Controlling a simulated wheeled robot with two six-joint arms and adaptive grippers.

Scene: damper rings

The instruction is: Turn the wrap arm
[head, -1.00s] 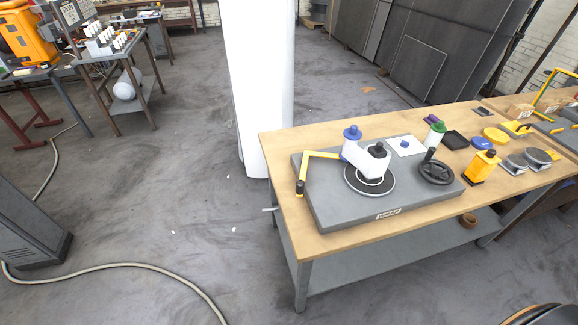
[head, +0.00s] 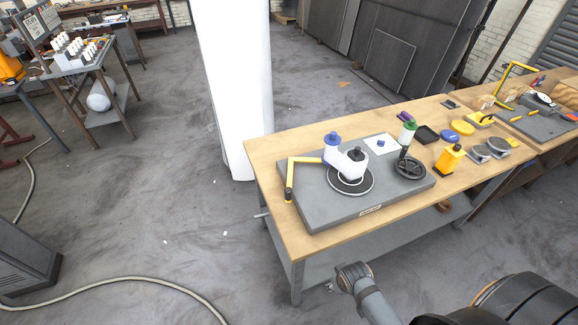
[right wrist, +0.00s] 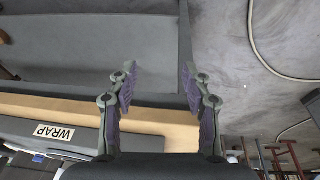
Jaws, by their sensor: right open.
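The wrap arm is a yellow bent bar (head: 291,178) at the left end of a grey plate (head: 330,208) on the wooden table. It runs from a white body (head: 346,162) with a blue-topped post and a black knob, above a dark disc with a pale rim, and bends towards the front edge. Its dark tip is near the plate's left edge. In the right wrist view, my right gripper (right wrist: 160,85) is open and empty, with the table edge and the WRAP label (right wrist: 53,131) beyond its fingers. The wrap arm is not recognisable there. My left gripper is not in view.
A black handwheel (head: 410,168) stands at the plate's right. Behind and right are a white card (head: 380,145), a green-topped post (head: 408,131), a yellow block (head: 449,160) and round grey pads (head: 481,153). A white column (head: 235,90) rises behind the table's left end. Floor left is mostly clear.

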